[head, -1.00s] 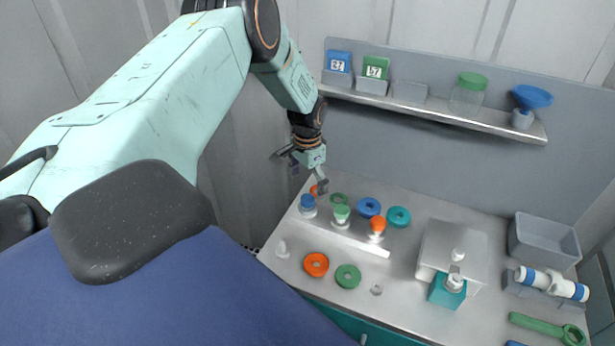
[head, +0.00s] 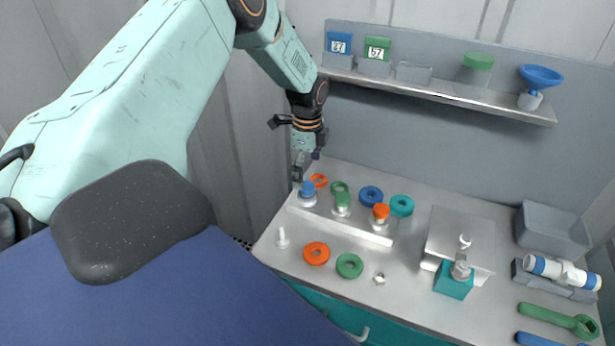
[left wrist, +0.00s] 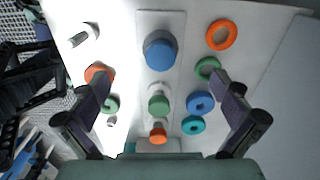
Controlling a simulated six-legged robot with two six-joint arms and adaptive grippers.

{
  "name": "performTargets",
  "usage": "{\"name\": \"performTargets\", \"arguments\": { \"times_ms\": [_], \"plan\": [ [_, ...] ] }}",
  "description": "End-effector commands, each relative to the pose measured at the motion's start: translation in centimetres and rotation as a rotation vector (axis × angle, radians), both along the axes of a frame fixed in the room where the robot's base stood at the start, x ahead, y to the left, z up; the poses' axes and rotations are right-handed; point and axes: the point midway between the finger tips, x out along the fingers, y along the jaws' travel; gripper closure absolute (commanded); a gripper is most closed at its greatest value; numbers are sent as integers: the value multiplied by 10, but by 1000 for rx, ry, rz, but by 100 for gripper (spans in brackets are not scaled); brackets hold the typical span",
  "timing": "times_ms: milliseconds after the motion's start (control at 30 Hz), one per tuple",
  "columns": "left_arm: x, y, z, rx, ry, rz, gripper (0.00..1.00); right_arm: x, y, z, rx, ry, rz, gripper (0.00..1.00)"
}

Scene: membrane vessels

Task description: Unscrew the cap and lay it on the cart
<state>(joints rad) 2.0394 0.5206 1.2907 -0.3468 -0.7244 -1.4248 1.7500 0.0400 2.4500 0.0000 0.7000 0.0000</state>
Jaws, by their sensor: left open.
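A rack (head: 340,219) on the cart (head: 300,255) holds three upright vessels with a blue cap (head: 308,188), a green cap (head: 343,199) and an orange cap (head: 381,212). The blue cap (left wrist: 160,54), green cap (left wrist: 159,104) and orange cap (left wrist: 158,136) also show in the left wrist view. My left gripper (head: 301,172) is open and empty, pointing down above the blue-capped end of the rack. In the left wrist view, its fingers stand apart on either side of the row, and the blue cap lies ahead between them. My right gripper is not in view.
Orange rings (head: 316,253), green rings (head: 349,266), a blue ring (head: 371,195) and a teal ring (head: 402,205) lie around the rack. A shelf (head: 450,92) runs behind.

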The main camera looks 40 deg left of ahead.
Motion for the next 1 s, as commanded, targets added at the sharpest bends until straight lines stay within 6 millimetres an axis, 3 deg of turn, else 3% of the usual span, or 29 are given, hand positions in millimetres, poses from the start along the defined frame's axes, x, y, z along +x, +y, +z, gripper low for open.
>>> {"name": "performTargets", "arguments": {
  "times_ms": [767,1000],
  "plan": [
    [0,0,-4,1,-2,-932,0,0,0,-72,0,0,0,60],
    [0,0,-31,-1,1,-919,0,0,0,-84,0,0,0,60]
  ]
}}
